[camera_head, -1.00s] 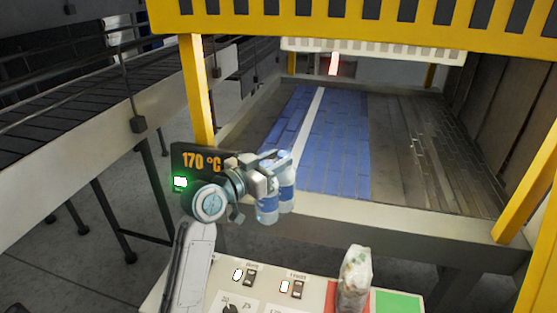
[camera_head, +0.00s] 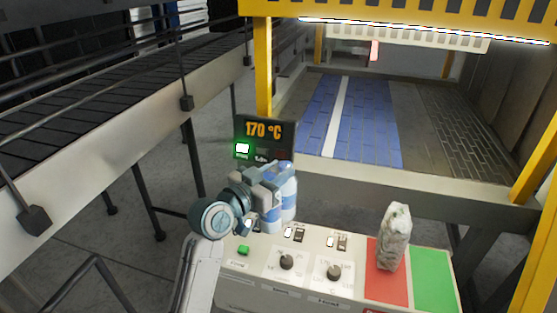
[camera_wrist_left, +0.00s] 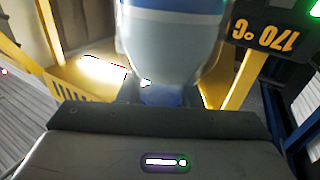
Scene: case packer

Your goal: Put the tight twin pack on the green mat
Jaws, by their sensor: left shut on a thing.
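My left gripper (camera_head: 268,182) is shut on a twin pack (camera_head: 289,198) of blue-and-white cylinders, side by side and upright. The pack is above the back left part of the control panel, in front of the temperature display; whether it touches the panel I cannot tell. In the left wrist view one blue-and-grey cylinder of the pack (camera_wrist_left: 172,45) fills the upper middle, close to the gripper. The green mat (camera_head: 433,280) lies at the panel's right end and is bare. My right gripper is not in view.
A crumpled, wrapped pack (camera_head: 395,238) stands on the red mat (camera_head: 384,288), left of the green mat. Knobs and switches cover the panel (camera_head: 305,250). The display (camera_head: 264,138) reads 170 °C. A yellow-framed machine with a blue bed (camera_head: 365,120) stands behind; a conveyor (camera_head: 100,105) runs left.

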